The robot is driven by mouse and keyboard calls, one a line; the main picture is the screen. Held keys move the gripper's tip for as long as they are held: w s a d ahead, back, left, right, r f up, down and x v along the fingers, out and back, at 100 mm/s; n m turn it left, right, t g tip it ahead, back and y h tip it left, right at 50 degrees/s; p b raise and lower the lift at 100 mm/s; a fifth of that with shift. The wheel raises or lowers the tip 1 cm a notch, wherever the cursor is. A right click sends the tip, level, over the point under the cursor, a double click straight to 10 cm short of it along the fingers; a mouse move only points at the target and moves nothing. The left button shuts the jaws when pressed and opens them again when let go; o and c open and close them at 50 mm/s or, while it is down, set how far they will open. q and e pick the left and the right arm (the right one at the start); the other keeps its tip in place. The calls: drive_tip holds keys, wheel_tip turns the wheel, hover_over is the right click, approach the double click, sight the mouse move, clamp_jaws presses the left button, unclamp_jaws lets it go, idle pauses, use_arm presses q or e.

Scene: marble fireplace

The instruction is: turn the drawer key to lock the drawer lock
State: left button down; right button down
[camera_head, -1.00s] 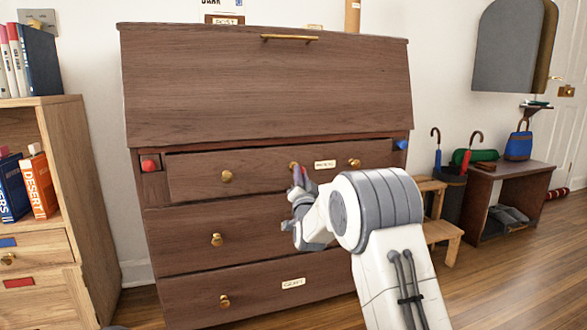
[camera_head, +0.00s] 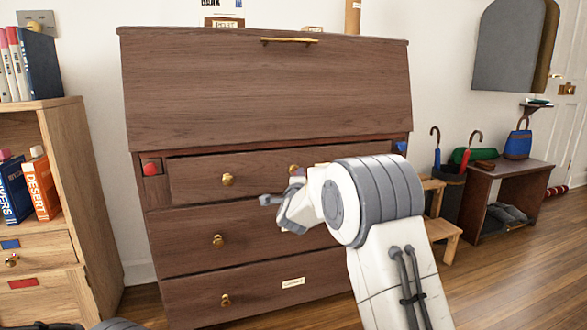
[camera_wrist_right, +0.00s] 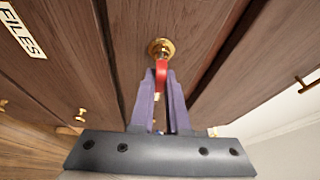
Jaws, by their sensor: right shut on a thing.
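The drawer lock (camera_wrist_right: 160,46) is a round brass fitting on the dark wooden drawer front. It also shows in the head view (camera_head: 294,168), just above my right gripper. The drawer key (camera_wrist_right: 161,74) has a red handle and stands in the lock. My right gripper (camera_wrist_right: 161,82) is shut on the red handle, its purple fingers on either side. In the head view my right gripper (camera_head: 296,180) is at the top drawer (camera_head: 250,174), and the key is hidden there. The wrist view is rolled against the drawer front. My left gripper is not in view.
The desk has a closed slanted lid (camera_head: 265,90) and lower drawers with brass knobs (camera_head: 218,241). A red block (camera_head: 151,169) sits at the top drawer's left. A bookcase (camera_head: 60,130) stands at left, a wooden step stool (camera_head: 440,235) at right.

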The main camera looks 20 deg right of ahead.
drive_tip(key=shift+a+r+m, duration=0.1)
drive_tip(key=shift+m, duration=0.3)
drive_tip(key=shift+r+m+y, duration=0.15)
drive_tip(key=shift+m+y, duration=0.15)
drive_tip(key=shift+m, duration=0.2)
drive_tip(key=shift+m+g, duration=0.6)
drive_tip(key=shift+m, duration=0.3)
drive_tip(key=shift+w+f+m+g+y, duration=0.15)
drive_tip(key=shift+m+g+y, duration=0.35)
drive_tip(key=shift+m, duration=0.6)
drive_tip(key=shift+f, duration=0.15)
